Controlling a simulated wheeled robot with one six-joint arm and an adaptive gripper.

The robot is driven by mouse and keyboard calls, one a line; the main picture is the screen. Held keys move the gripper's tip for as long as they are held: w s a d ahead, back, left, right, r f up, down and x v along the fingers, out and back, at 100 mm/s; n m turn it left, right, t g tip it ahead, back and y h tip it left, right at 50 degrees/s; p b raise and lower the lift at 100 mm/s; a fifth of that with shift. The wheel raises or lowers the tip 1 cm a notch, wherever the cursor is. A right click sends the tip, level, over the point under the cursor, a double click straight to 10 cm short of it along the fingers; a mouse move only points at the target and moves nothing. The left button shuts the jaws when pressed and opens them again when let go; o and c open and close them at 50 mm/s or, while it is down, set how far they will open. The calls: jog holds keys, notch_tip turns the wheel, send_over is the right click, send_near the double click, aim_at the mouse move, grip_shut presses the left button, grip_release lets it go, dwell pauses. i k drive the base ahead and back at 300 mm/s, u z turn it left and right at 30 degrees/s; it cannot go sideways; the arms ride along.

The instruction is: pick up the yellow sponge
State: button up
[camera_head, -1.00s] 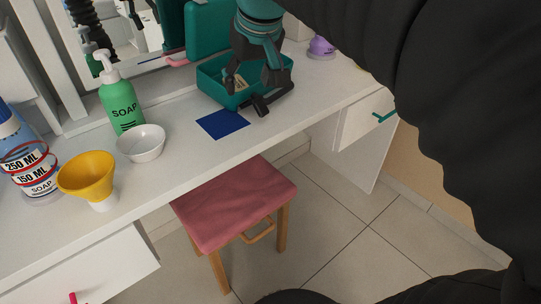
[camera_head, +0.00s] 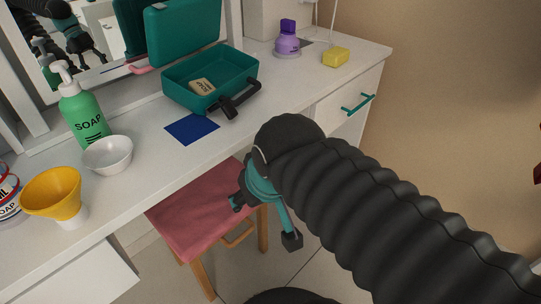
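The yellow sponge (camera_head: 336,57) is a small block lying on the white table near its far right end, beside a purple bottle. My gripper (camera_head: 262,220) is in front of the table, over the pink stool and lower than the sponge in the picture. It is well apart from the sponge. Its two fingers are spread, with nothing seen between them. My black sleeved arm hides part of the gripper and of the floor.
A green open case (camera_head: 208,82) holds a beige block (camera_head: 203,87). The purple bottle (camera_head: 287,40) stands left of the sponge. A blue square (camera_head: 192,128), white bowl (camera_head: 108,154), green soap bottle (camera_head: 84,118) and yellow funnel (camera_head: 52,192) are on the table. The pink stool (camera_head: 190,226) stands in front.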

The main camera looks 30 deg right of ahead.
aim_at(336, 56)
jog(key=z, duration=0.5)
jog(key=k, duration=0.6)
jog(key=z, duration=1.25)
jog(key=i, duration=1.25)
jog(key=u, duration=0.1)
